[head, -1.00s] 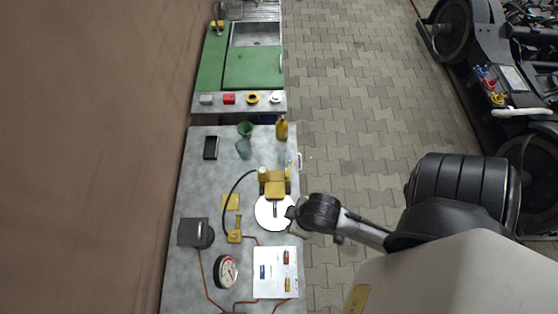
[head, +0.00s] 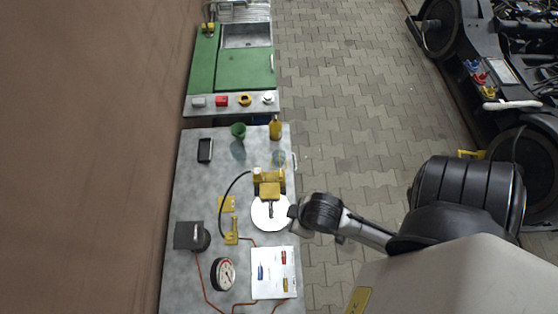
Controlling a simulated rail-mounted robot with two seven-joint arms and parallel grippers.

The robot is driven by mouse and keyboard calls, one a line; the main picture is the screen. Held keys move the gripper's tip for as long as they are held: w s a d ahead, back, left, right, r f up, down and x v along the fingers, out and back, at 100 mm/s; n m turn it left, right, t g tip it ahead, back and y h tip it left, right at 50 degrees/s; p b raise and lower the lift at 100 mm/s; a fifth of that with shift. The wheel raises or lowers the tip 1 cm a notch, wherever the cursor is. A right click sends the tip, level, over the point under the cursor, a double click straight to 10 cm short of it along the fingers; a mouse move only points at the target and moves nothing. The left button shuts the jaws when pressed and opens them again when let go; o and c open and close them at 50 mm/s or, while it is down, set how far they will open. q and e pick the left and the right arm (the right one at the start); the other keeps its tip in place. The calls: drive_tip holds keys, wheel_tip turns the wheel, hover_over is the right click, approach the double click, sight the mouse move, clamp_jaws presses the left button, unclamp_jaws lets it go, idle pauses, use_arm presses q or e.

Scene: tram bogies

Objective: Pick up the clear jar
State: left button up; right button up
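A pale, see-through shape that looks like the clear jar (head: 279,157) stands near the right edge of the grey bench (head: 190,180), below the yellow bottle (head: 275,128) in the head view. It is faint, and its outline is hard to make out. My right gripper (head: 293,212) is at the bench's right edge, beside the white disc (head: 264,222), below the jar in the picture and apart from it. Its fingers are small and dark, so their opening cannot be told. My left gripper is not in view.
A yellow device (head: 269,188) stands between jar and gripper. A green cup (head: 238,130), a black handheld device (head: 205,149), a gauge (head: 223,273) and a white panel (head: 273,271) are on the bench.

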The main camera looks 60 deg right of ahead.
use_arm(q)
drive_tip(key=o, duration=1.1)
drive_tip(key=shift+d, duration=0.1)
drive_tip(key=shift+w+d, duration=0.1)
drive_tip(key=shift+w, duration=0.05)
